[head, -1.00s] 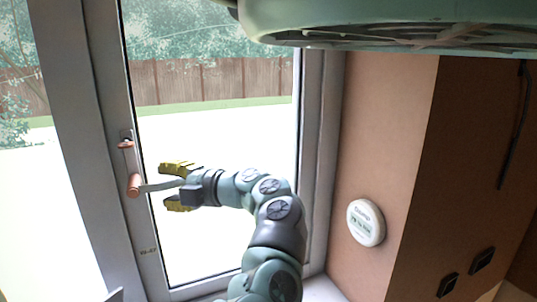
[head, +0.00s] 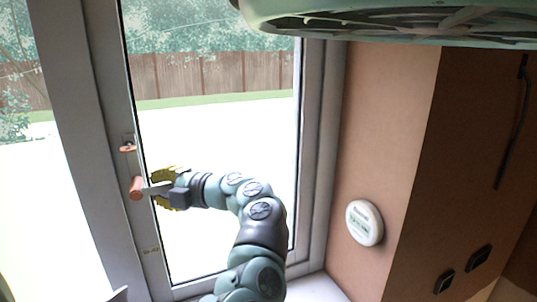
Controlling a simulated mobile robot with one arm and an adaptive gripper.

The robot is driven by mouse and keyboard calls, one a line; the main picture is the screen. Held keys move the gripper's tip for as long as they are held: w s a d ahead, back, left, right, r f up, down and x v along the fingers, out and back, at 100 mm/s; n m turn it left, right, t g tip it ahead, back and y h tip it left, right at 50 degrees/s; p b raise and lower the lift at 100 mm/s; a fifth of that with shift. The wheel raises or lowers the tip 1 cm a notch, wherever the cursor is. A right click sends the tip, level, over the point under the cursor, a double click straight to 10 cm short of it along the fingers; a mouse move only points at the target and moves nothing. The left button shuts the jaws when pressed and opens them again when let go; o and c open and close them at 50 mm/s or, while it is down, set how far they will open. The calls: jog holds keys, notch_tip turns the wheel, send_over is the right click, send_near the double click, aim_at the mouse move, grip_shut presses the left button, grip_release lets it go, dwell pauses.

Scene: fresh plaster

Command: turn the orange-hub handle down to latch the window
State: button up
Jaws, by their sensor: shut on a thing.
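The window handle has an orange hub (head: 136,188) on the white window frame, left of the glass. Its pale lever (head: 151,189) points right, close to level, and its far end is hidden in my gripper. My gripper (head: 162,188), with yellow fingers, comes from the right and is shut on the lever, one finger above it and one below.
The window glass (head: 220,130) lies behind my arm, with a fence and grass outside. A round white device (head: 364,222) hangs on the tan wall at right, with dark switches (head: 446,281) lower down. A large green object (head: 380,22) overhangs the top right.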

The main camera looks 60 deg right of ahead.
grip_shut()
dwell(0.3)
jog(key=shift+f+m+b, duration=0.25)
jog(key=shift+m+b, duration=0.05)
jog(key=shift+b, duration=0.25)
jog(key=w+a+f+m+t+h+b, duration=0.1)
jog(key=m+t+h+b, duration=0.2)
jog(key=m, duration=0.4)
jog(key=w+a+f+m+t+h+b, duration=0.1)
jog(key=a+m+t+h+b, duration=0.1)
jog(key=m+h+b, duration=0.4)
jog(key=a+f+m+t+h+b, duration=0.1)
jog(key=m+t+h+b, duration=0.3)
jog(key=m+b, duration=0.4)
jog(key=shift+w+a+f+m+h, duration=0.4)
jog(key=shift+f+m, duration=0.15)
jog(key=shift+m, duration=0.35)
jog(key=shift+r, duration=0.1)
jog(key=o, duration=0.6)
grip_release()
jog(key=shift+f, duration=0.25)
